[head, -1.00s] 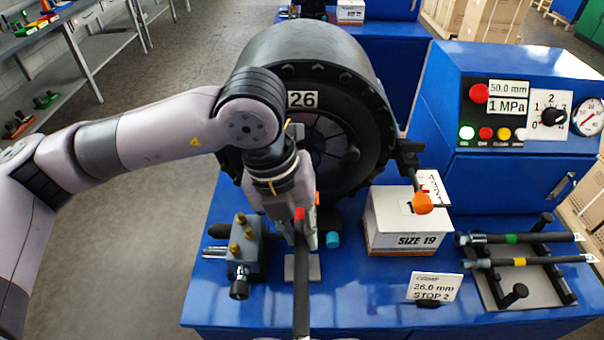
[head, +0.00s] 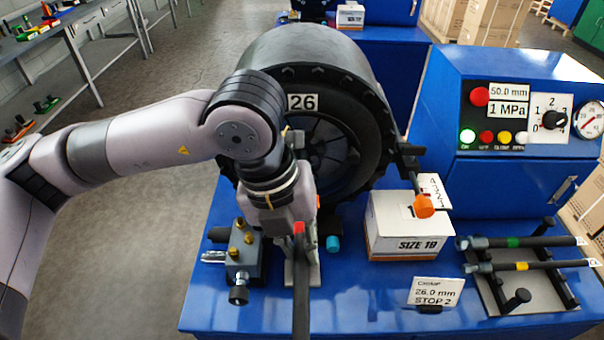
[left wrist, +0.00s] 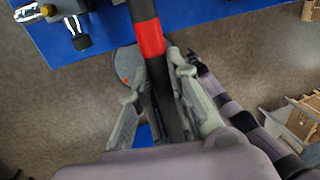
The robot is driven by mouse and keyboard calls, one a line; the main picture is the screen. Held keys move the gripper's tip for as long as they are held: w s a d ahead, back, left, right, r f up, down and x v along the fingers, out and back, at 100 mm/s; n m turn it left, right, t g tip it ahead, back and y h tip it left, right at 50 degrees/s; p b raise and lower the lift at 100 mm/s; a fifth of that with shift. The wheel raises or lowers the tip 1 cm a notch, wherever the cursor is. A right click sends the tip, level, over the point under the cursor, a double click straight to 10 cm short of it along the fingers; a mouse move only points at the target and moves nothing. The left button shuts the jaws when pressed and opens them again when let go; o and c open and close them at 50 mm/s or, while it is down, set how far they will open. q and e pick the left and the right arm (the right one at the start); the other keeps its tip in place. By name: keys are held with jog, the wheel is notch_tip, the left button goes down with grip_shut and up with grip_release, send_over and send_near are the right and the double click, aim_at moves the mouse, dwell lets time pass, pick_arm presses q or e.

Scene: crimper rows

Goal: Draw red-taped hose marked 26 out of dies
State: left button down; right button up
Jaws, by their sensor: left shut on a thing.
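The black hose with a red tape band (head: 299,229) runs from my left gripper toward the bottom edge of the head view (head: 301,310). My left gripper (head: 299,243) is shut on it in front of the crimper. In the left wrist view the hose (left wrist: 170,115) lies between the two fingers, with the red band (left wrist: 151,38) just beyond the fingertips. The big black crimper (head: 318,60) has a 26 plate (head: 303,102) and a round die opening (head: 325,150), partly covered by my arm. The hose's far end is hidden, so I cannot tell whether it is inside the dies.
A grey valve block (head: 244,255) stands left of the gripper. A SIZE 19 box (head: 408,235) and a CRIMP 26.0 mm STOP 2 card (head: 436,290) are to the right. A rack (head: 540,292) holds green- and yellow-taped hoses. The control panel (head: 520,75) is behind.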

aim_at(298, 247)
pick_arm(q)
jog(key=shift+d+p+v, duration=0.2)
jog(key=shift+p+v, duration=0.15)
jog(key=shift+v, duration=0.65)
jog(key=shift+d+p+v, duration=0.2)
jog(key=shift+p+v, duration=0.2)
jog(key=shift+v, duration=0.6)
jog(key=shift+d+p+v, duration=0.25)
jog(key=shift+p+v, duration=0.1)
jog(key=shift+v, duration=0.7)
